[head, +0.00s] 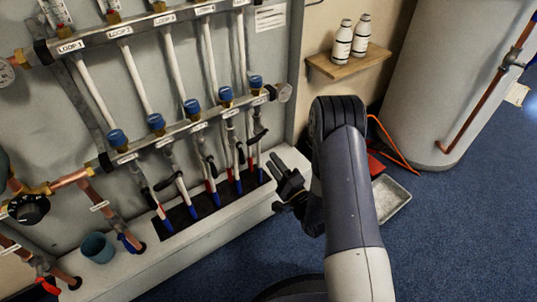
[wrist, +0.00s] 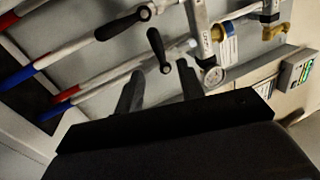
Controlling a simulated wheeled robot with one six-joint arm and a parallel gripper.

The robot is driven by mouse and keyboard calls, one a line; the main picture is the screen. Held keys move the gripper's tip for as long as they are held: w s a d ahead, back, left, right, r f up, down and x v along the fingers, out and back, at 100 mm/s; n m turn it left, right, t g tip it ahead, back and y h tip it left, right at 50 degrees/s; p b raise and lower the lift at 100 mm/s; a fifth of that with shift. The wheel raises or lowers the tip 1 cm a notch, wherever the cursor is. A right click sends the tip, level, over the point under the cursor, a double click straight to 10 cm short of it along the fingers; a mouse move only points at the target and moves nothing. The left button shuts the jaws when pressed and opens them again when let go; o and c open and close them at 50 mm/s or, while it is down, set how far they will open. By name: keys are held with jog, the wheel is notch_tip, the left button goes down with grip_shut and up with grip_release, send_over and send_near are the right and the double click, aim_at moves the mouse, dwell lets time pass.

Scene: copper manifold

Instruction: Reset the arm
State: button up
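My gripper (head: 276,168) is at the middle of the head view, at the right end of the lower manifold bar (head: 200,127) and in front of the cabinet's lower right. Its two dark fingers point left, toward the pipes. In the wrist view my gripper (wrist: 158,84) has its fingers apart with nothing between them. A black lever handle (wrist: 159,50) shows just beyond the fingertips. Whether it touches them I cannot tell. My arm reaches up from the bottom right of the head view and bends down at the elbow.
White pipes with red and blue lower ends run below the bar, with several black levers. A teal cup (head: 97,247) stands on the ledge (head: 180,250). A wooden shelf (head: 350,62) holds two white bottles. A grey tray (head: 388,199) lies on blue carpet near a large tank (head: 440,90).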

aim_at(256, 137)
dwell(0.3)
jog(key=b+x, duration=0.2)
jog(key=x, duration=0.8)
jog(key=shift+w+a, duration=0.2)
jog(key=shift+w, duration=0.1)
jog(key=shift+n, duration=0.3)
jog(key=shift+s+d, duration=0.1)
